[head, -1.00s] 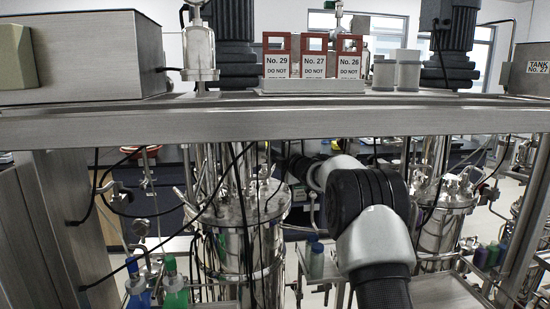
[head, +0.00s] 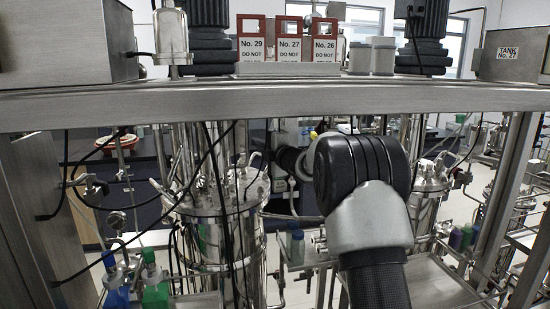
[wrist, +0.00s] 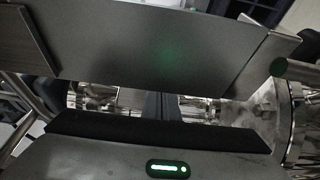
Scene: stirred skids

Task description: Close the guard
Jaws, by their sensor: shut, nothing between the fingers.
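In the wrist view a broad flat grey panel (wrist: 165,48) fills the upper part, with a faint green glow on its face. It may be the guard; I cannot tell for sure, nor whether it stands open. My gripper (wrist: 163,108) shows in the wrist view as two dark fingers close together, with nothing between them. The fingers point up the picture towards the panel's lower edge; I cannot tell whether they touch it. In the head view my arm reaches under the steel beam, and its own links hide the gripper.
A steel beam (head: 300,112) crosses in front, with red-framed "DO NOT" tags (head: 289,45) above it. A steel vessel (head: 215,215) with hoses stands left of my arm, another (head: 428,185) right. Blue (head: 115,299) and green (head: 155,294) bottles stand lower left. A post (head: 515,215) stands right.

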